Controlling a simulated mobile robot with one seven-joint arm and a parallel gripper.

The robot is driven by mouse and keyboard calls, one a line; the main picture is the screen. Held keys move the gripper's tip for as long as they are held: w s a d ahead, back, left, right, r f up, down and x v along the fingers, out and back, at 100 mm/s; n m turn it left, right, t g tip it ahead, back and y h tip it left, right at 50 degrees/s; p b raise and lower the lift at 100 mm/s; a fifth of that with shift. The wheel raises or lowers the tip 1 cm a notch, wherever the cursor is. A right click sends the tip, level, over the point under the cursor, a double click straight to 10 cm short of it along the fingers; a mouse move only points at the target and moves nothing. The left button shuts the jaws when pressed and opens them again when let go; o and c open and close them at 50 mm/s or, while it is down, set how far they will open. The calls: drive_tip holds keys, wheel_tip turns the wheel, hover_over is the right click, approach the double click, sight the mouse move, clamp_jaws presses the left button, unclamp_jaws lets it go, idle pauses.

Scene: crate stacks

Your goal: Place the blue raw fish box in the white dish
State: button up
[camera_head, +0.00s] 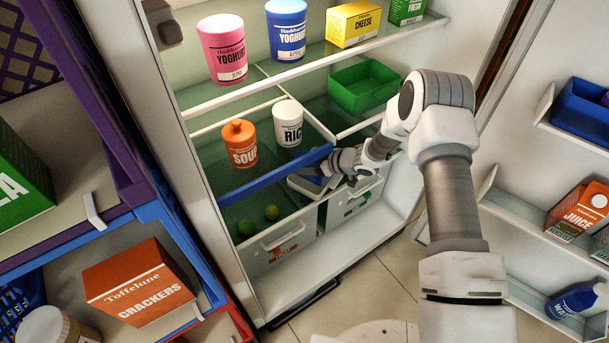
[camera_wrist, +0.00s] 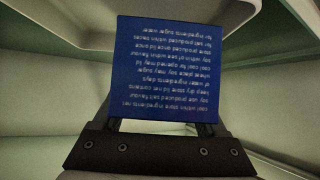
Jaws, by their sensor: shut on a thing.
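My gripper (camera_head: 330,167) reaches into the open fridge, at the front of its lower shelf. In the wrist view, my gripper (camera_wrist: 161,125) is shut on the blue raw fish box (camera_wrist: 166,70), whose printed back faces the camera with its text upside down. The box hides most of what lies beyond it. In the head view, a small pale shape with blue on it (camera_head: 309,181) is at the fingertips. I cannot tell there how much of it is the box or the white dish.
An orange soup can (camera_head: 240,144) and a white rice can (camera_head: 288,124) stand left of my gripper. A green tray (camera_head: 363,87) is behind it. Yoghurt tubs and a cheese box (camera_head: 353,22) stand on the shelf above. Drawers (camera_head: 354,199) are below; the open door is at right.

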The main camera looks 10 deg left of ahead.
drive_tip(key=shift+w+a+f+b, duration=0.15)
drive_tip(key=shift+f+b, duration=0.75)
drive_tip(key=shift+f, duration=1.1)
drive_tip(key=shift+f, duration=0.1)
drive_tip(key=shift+f, duration=0.15)
drive_tip(key=o, duration=1.4)
drive_tip(key=shift+c, duration=0.2)
drive_tip(key=shift+r, duration=0.4)
drive_tip(key=p+v, duration=0.4)
drive_tip(key=v, duration=0.7)
drive_tip(key=shift+f, duration=0.1)
drive_tip(key=shift+s+d+r, duration=0.2)
drive_tip(key=shift+s+d, duration=0.05)
drive_tip(key=shift+d, duration=0.15)
